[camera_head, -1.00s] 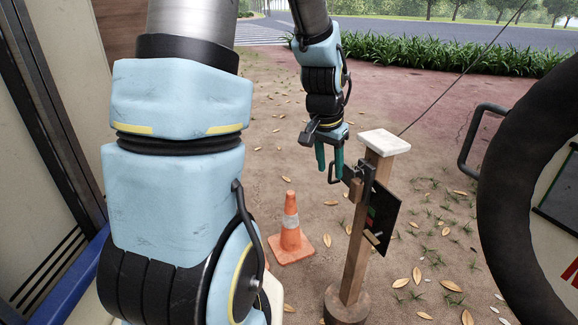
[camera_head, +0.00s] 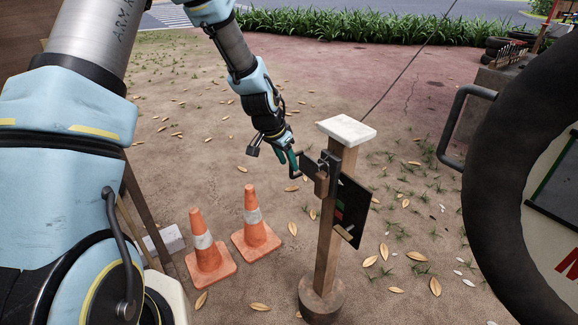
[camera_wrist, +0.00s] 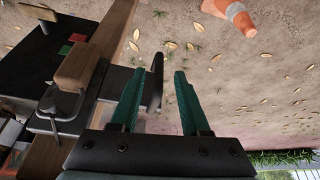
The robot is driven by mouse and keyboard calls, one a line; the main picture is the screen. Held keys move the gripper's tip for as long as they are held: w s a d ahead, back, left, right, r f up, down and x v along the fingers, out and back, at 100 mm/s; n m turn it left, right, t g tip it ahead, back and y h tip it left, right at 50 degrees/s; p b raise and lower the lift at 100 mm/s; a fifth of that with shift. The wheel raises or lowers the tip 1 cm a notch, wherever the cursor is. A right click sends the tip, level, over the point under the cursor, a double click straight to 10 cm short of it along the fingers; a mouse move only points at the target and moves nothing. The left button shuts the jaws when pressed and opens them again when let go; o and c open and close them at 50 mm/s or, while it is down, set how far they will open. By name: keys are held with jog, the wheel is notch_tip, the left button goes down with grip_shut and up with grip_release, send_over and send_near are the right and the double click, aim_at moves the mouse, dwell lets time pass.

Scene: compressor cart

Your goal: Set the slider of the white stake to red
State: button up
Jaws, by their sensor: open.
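The white stake is a wooden post (camera_head: 326,245) with a white cap (camera_head: 347,130). A dark panel (camera_head: 354,205) with small green and red patches is fixed to it. In the wrist view, the red patch (camera_wrist: 78,37) and green patch (camera_wrist: 65,49) show beside a wooden block (camera_wrist: 84,62). A dark loop handle (camera_wrist: 157,75) sticks out from the stake. My gripper (camera_head: 287,160) is left of the stake, by this handle.
Two orange cones (camera_head: 208,250) (camera_head: 255,225) stand left of the stake. A large dark tyre (camera_head: 510,170) and a bent black bar (camera_head: 455,125) are at the right. A cable runs up from the stake. Leaf-strewn ground is open behind.

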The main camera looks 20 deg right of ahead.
aim_at(291, 174)
jog(key=shift+x, duration=1.9)
jog(key=shift+s, duration=0.1)
grip_shut()
